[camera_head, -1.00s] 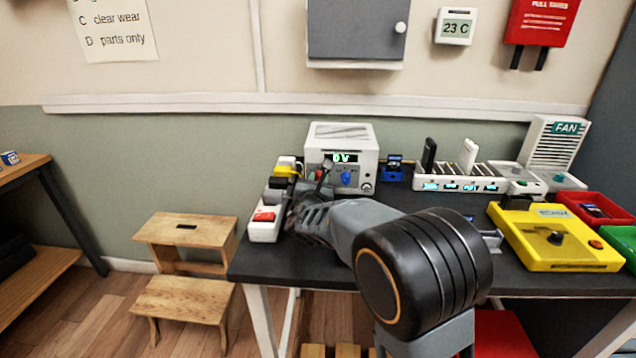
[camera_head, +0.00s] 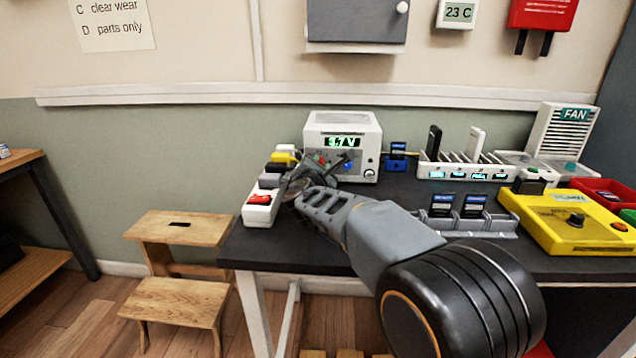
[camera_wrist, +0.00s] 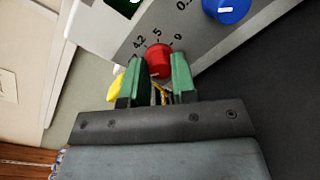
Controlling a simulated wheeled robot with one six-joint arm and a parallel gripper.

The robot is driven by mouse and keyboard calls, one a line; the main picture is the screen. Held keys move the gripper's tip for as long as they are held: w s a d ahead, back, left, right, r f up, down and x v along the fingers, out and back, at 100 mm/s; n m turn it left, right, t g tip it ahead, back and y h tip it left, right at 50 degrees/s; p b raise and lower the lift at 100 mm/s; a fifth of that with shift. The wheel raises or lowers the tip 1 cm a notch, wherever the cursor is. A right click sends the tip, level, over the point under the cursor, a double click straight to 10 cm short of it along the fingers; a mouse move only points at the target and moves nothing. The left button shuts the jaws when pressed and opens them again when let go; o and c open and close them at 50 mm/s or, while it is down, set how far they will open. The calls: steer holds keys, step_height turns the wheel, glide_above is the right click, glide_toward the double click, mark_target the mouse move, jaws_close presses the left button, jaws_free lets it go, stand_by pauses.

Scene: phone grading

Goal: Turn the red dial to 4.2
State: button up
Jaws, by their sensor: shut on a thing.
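The red dial (camera_wrist: 158,60) is on the front of a white power supply (camera_head: 343,122). In the wrist view its scale shows marks 4.2, 5 and 9, with others partly hidden. My gripper (camera_wrist: 157,72) has its green fingers on both sides of the dial and is shut on it. A small pale mark shows low on the dial; its exact reading is unclear. The green display (camera_head: 343,142) reads 3.7V in the head view. There the dial (camera_head: 322,160) is partly hidden by my gripper (camera_head: 326,168).
A blue knob (camera_wrist: 229,8) sits beside the red dial. A power strip with a red switch (camera_head: 259,199) lies left of my arm. A charging rack (camera_head: 463,172), card holder (camera_head: 467,225) and yellow tester (camera_head: 560,225) stand to the right.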

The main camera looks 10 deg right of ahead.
steer(key=m+b, duration=0.1)
steer(key=b, duration=0.1)
steer(key=m+b, duration=0.4)
steer(key=shift+d+f, duration=0.1)
steer(key=shift+f, duration=0.2)
steer(key=m, duration=0.1)
steer(key=m+b, duration=0.1)
steer(key=shift+r+m+y+b, duration=0.2)
steer(key=shift+m+y+b, duration=0.1)
steer(key=shift+m+y, duration=0.1)
steer(key=shift+m, duration=1.6)
steer(key=o, duration=0.9)
steer(key=shift+s+r, duration=0.1)
steer(key=shift+s, duration=0.05)
steer(key=p+v, duration=0.1)
steer(key=v, duration=1.2)
steer(key=shift+s, duration=0.3)
